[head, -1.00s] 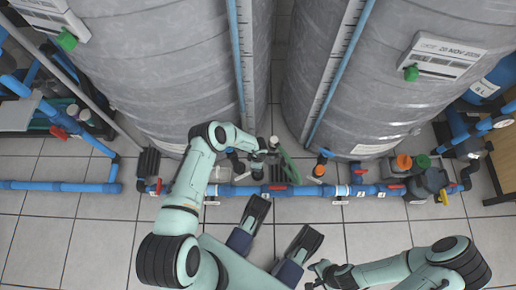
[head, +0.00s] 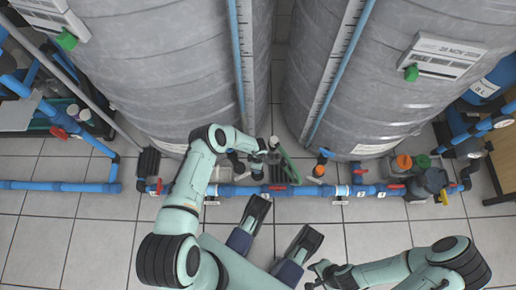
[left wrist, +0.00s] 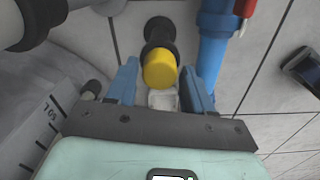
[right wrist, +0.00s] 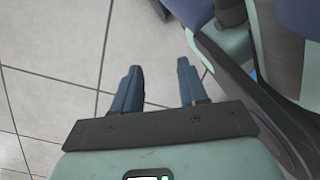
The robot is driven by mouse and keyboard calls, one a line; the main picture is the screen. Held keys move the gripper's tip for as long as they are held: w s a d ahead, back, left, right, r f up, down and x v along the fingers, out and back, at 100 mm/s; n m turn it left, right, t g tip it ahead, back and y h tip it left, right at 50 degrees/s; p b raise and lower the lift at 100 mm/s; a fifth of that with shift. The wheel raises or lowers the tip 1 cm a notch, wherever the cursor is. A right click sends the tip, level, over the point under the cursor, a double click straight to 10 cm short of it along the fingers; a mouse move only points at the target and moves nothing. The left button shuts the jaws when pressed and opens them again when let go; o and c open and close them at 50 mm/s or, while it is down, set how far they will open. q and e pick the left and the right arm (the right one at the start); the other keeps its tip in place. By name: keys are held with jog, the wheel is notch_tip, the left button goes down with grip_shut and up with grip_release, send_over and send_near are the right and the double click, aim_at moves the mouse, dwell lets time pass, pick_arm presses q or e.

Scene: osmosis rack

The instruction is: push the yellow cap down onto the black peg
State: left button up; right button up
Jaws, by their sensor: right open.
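The yellow cap (left wrist: 160,70) shows in the left wrist view at the end of a black peg (left wrist: 159,30). I cannot tell how far the cap sits on the peg. My left gripper (left wrist: 160,78) is open, with one blue finger on each side of the cap and a gap on both sides. In the head view my left gripper (head: 262,158) is low between the two tanks, over the blue pipe, and the cap cannot be made out there. My right gripper (right wrist: 156,80) is open and empty above the tiled floor; it also shows at the bottom of the head view (head: 318,272).
Two large grey tanks (head: 180,70) (head: 400,90) stand at the back. A blue pipe (head: 315,190) with red-handled valves runs along the floor before them. A blue pipe (left wrist: 210,50) stands close right of the cap in the left wrist view. Tiled floor (head: 90,230) in front is clear.

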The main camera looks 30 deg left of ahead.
pick_arm(q)
jog(key=shift+o, duration=1.1)
notch_tip(320, 180, up, 13)
jog(key=p, duration=0.4)
jog(key=shift+r, duration=0.2)
pick_arm(e)
jog(key=w+a+r+t, duration=0.1)
jog(key=w+r+t, duration=0.2)
jog(key=w+r, duration=0.2)
jog(key=w, duration=0.3)
jog(key=shift+w+r+n, duration=0.2)
jog(key=shift+w+n, duration=0.1)
jog(key=shift+w, duration=0.05)
